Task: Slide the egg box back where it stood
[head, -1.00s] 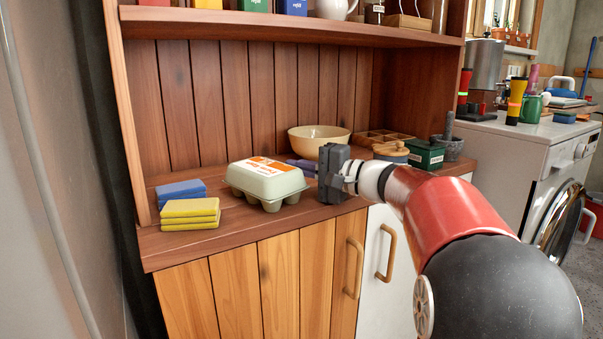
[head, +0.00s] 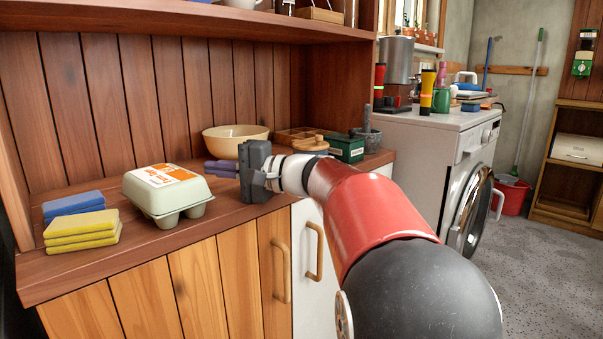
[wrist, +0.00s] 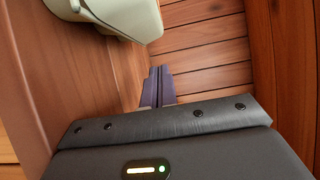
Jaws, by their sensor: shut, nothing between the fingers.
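The egg box (head: 167,192) is pale grey-green with an orange and white label. It stands upright on the wooden counter, right of the sponges. In the wrist view part of the egg box (wrist: 118,15) shows at the top left. My gripper (head: 209,164) is just right of the box; its dark body hides some counter behind it. Its two purple fingers are pressed together and empty. In the wrist view the shut fingers (wrist: 160,70) point toward the plank back wall, with a visible gap to the box.
Yellow sponges (head: 82,231) and blue sponges (head: 73,204) lie left of the box. A cream bowl (head: 235,139), a wooden divided tray (head: 297,134), a green tin (head: 346,149) and a mortar (head: 367,142) stand behind or right of my gripper. A shelf (head: 200,22) overhangs the counter.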

